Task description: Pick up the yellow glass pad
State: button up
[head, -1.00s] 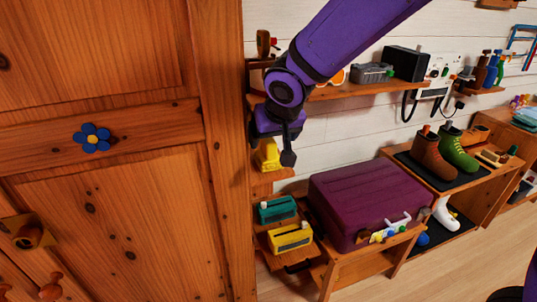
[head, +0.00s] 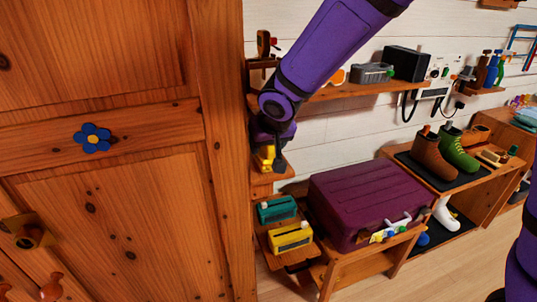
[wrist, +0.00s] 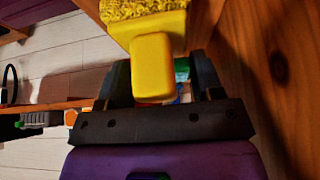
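The yellow glass pad (wrist: 152,65) has a smooth block-like handle and a rough, sponge-like face at the top of the wrist view. In the head view the yellow glass pad (head: 266,158) is on a small wooden shelf beside the wardrobe, partly hidden by my gripper (head: 268,162). In the wrist view my gripper (wrist: 160,82) is open. Its dark fingers are on either side of the handle, and a gap shows between the handle and the right finger. Whether the left finger touches the handle I cannot tell.
A wooden wardrobe (head: 150,215) stands close on the left. Below the pad are a teal box (head: 276,209) and a yellow box (head: 290,237). A purple suitcase (head: 365,200) lies to the right. An upper shelf (head: 345,91) holds several objects.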

jog(key=c, duration=0.5)
jog(key=shift+o, duration=0.2)
jog(key=shift+r, duration=0.9)
notch_tip(320, 180, up, 2)
jog(key=shift+s, duration=0.15)
jog(key=s+d, duration=0.2)
jog(key=s, duration=0.5)
jog(key=s+d+r, duration=0.1)
jog(key=s+d, duration=0.1)
jog(key=s, duration=0.6)
jog(key=shift+d, duration=0.25)
jog(key=shift+r, duration=0.1)
jog(key=shift+o, duration=0.4)
